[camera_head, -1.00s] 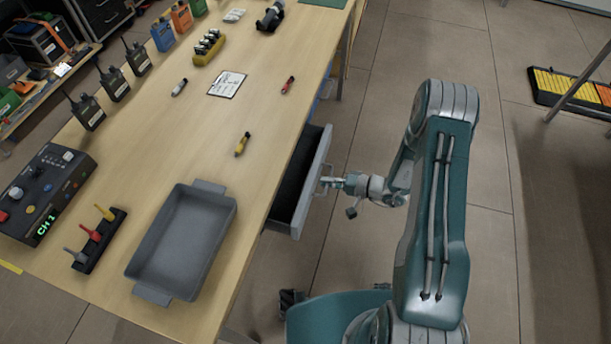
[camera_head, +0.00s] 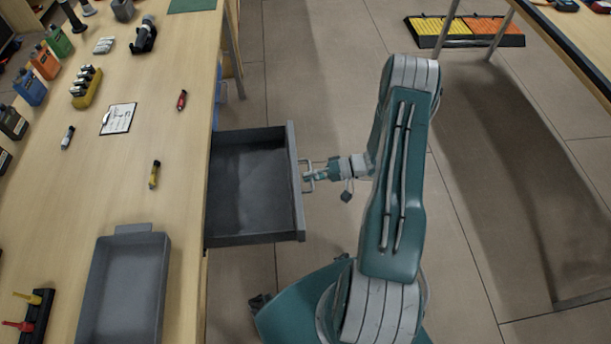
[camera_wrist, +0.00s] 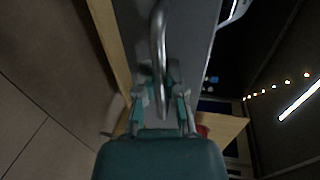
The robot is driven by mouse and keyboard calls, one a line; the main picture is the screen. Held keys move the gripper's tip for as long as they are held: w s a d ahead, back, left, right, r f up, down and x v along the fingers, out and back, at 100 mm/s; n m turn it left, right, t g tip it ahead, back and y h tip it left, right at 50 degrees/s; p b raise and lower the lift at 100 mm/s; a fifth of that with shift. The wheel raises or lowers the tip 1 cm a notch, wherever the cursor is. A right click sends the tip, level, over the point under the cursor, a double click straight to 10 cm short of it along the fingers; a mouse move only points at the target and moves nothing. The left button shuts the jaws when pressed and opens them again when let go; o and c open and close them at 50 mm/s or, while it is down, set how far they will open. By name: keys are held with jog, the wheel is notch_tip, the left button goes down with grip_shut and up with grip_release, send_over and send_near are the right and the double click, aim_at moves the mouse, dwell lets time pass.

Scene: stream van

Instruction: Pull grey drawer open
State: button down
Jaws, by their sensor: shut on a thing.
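The grey drawer (camera_head: 252,239) stands well out from under the right edge of the wooden table in the head view. Its inside looks empty. A metal bar handle (camera_head: 307,176) sits on its front. My gripper (camera_head: 311,177) is at this handle, shut on it. In the wrist view the handle (camera_wrist: 157,40) runs down between the fingers of my gripper (camera_wrist: 162,92), with the grey drawer front (camera_wrist: 190,45) behind it. The exact finger contact is dim and partly hidden.
The wooden table (camera_head: 170,120) holds a grey tray (camera_head: 165,290), a clipboard (camera_head: 118,118), a yellow pen (camera_head: 154,174) and a red pen (camera_head: 182,100). Open tiled floor (camera_head: 300,70) lies right of the drawer. Another table (camera_head: 570,40) stands at the far right.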

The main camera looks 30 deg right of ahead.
jog(key=shift+f, duration=0.15)
jog(key=c, duration=0.7)
grip_release()
jog(key=shift+d, duration=0.15)
jog(key=v, duration=1.1)
jog(key=shift+s+d, duration=0.1)
jog(key=shift+d, duration=0.3)
